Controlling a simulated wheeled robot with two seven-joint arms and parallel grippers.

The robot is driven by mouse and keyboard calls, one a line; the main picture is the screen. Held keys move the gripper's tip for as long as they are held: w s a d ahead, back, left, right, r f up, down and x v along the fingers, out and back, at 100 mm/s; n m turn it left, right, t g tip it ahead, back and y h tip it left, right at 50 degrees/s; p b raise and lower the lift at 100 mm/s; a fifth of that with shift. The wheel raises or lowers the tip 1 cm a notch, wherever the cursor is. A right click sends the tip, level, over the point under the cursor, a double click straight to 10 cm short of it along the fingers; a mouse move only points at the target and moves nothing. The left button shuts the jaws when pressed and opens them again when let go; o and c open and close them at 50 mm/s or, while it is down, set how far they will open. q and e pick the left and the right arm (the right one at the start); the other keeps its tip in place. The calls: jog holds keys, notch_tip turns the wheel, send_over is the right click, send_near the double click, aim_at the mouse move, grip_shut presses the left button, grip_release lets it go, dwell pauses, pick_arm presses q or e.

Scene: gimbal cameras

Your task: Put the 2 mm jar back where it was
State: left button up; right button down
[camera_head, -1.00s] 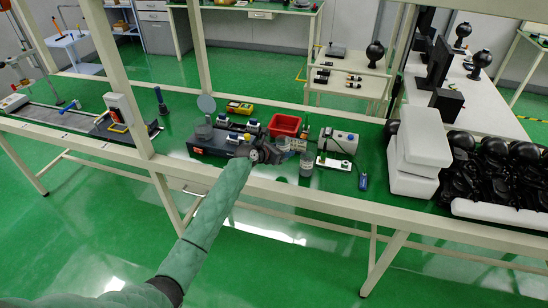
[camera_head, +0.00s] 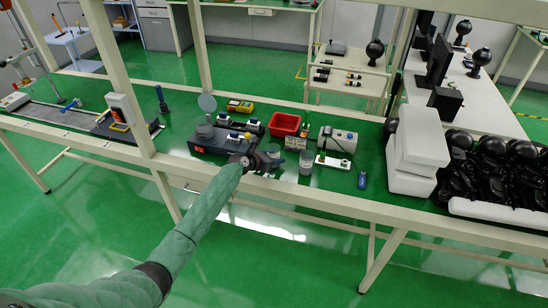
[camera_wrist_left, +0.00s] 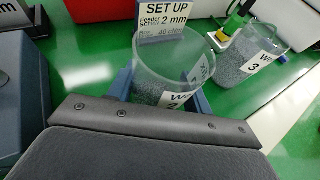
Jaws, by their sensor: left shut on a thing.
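A clear jar of grey grains (camera_wrist_left: 168,72) stands between my left gripper's blue fingers (camera_wrist_left: 160,98) in the left wrist view; part of its label shows a 2. The gripper is shut on it. In the head view, my left gripper (camera_head: 264,161) holds the jar (camera_head: 273,150) over the bench's front part, left of a second jar (camera_head: 306,163). That second jar shows a label with a 3 in the left wrist view (camera_wrist_left: 250,55). I cannot tell whether the held jar touches the bench. A set-up card (camera_wrist_left: 165,18) reading "2 mm" stands behind it. My right gripper is not in view.
A dark machine (camera_head: 205,144) is left of the held jar. A red bin (camera_head: 285,124) stands behind, and a white device (camera_head: 337,140) is at right. Green bench surface (camera_head: 335,180) is bare near the front edge. White boxes (camera_head: 417,155) stand farther right.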

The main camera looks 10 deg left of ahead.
pick_arm(q)
jog(key=o, duration=1.2)
jog(key=shift+f, duration=0.1)
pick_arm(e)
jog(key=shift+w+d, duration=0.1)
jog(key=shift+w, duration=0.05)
pick_arm(q)
jog(key=shift+r, duration=0.2)
jog(key=shift+s+a, duration=0.25)
jog(key=shift+s, duration=0.1)
jog(key=b+v, duration=0.2)
jog(key=v, duration=0.7)
jog(key=shift+s+a+r, duration=0.15)
jog(key=shift+s, duration=0.15)
jog(key=shift+s+a+r, duration=0.35)
jog(key=shift+s+a, duration=0.05)
jog(key=shift+s, duration=0.15)
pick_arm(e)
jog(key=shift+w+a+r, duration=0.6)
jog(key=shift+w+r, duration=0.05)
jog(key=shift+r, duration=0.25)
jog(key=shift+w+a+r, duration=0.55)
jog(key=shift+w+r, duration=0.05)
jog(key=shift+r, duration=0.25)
